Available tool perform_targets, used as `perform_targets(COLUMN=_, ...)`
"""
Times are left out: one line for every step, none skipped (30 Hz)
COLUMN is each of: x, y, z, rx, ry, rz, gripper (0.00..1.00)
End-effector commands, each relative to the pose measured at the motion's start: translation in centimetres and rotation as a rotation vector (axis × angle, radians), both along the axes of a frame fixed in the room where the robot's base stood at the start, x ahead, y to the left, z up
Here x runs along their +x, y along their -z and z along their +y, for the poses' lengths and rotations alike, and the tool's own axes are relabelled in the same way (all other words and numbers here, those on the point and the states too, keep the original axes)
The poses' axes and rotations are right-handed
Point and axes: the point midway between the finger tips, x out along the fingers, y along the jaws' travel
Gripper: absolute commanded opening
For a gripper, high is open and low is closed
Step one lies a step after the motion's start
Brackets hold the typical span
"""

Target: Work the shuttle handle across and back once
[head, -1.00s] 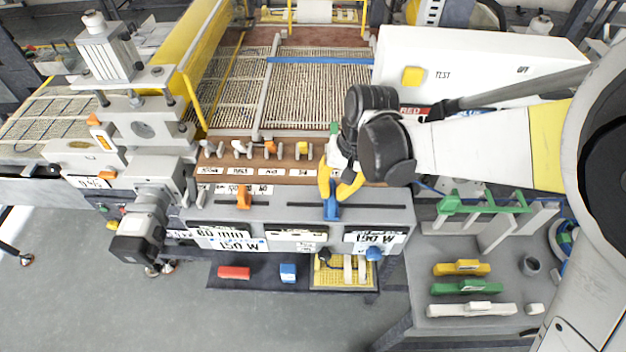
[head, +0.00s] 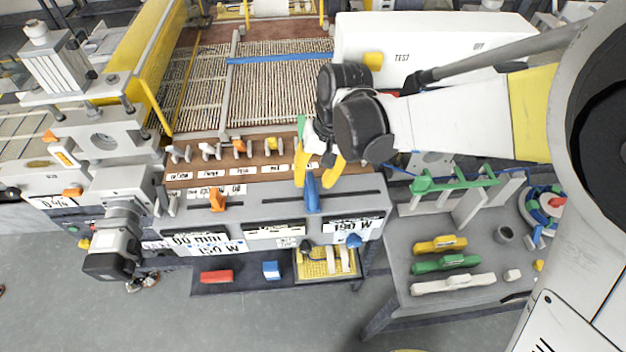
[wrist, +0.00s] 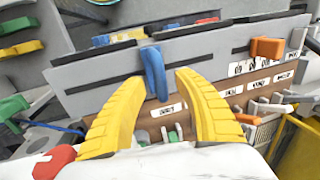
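A blue upright handle (head: 312,192) stands in the right-hand slot of the grey front panel (head: 260,222). An orange handle (head: 217,197) stands in the left-hand slot. No readable label shows which one is the shuttle handle. My gripper (head: 318,178) is at the blue handle, with its yellow fingers spread. In the wrist view, the blue handle (wrist: 154,72) shows beyond and between the open fingertips of my gripper (wrist: 165,80), with a gap on both sides. The orange handle (wrist: 266,48) is off to the right there.
A row of small levers (head: 240,148) sits on the brown strip behind the panel. A white box with a yellow button (head: 373,60) stands behind my gripper. A grey side table (head: 400,270) at right holds yellow, green and white parts. Open floor lies in front.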

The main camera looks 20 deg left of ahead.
Motion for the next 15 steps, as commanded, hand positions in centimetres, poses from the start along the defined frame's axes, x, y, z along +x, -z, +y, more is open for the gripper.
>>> perform_targets(x=0.0, y=-1.0, z=-0.2, rx=0.0, ry=0.001, rz=0.0, gripper=0.38)
perform_targets(x=0.0, y=-1.7, z=-0.4, rx=0.0, ry=0.001, rz=0.0, gripper=0.38)
perform_targets(x=0.1, y=-2.6, z=-0.5, rx=0.0, ry=0.0, rz=0.0, gripper=0.38)
perform_targets(x=0.2, y=-3.3, z=-0.6, rx=0.0, ry=0.001, rz=0.0, gripper=0.38)
perform_targets(x=0.2, y=-4.0, z=-0.8, rx=0.0, ry=0.001, rz=0.0, gripper=0.38)
perform_targets(x=0.3, y=-4.9, z=-1.0, rx=0.0, ry=0.002, rz=0.0, gripper=0.38)
perform_targets(x=0.4, y=-5.5, z=-1.1, rx=0.0, ry=0.002, rz=0.0, gripper=0.38)
perform_targets(x=0.4, y=-6.1, z=-1.2, rx=0.0, ry=0.002, rz=0.0, gripper=0.38)
perform_targets(x=0.5, y=-6.9, z=-1.4, rx=0.0, ry=0.002, rz=0.0, gripper=0.38)
perform_targets(x=0.5, y=-7.4, z=-1.5, rx=0.0, ry=0.002, rz=0.0, gripper=0.38)
perform_targets(x=0.6, y=-7.9, z=-1.5, rx=0.0, ry=0.002, rz=0.0, gripper=0.38)
perform_targets(x=0.6, y=-8.5, z=-1.6, rx=0.0, ry=0.001, rz=0.001, gripper=0.38)
perform_targets(x=0.6, y=-8.8, z=-1.7, rx=0.0, ry=0.001, rz=0.001, gripper=0.38)
perform_targets(x=0.7, y=-9.2, z=-1.7, rx=0.0, ry=0.001, rz=0.001, gripper=0.38)
perform_targets(x=0.7, y=-9.5, z=-1.8, rx=0.0, ry=0.0, rz=0.001, gripper=0.38)
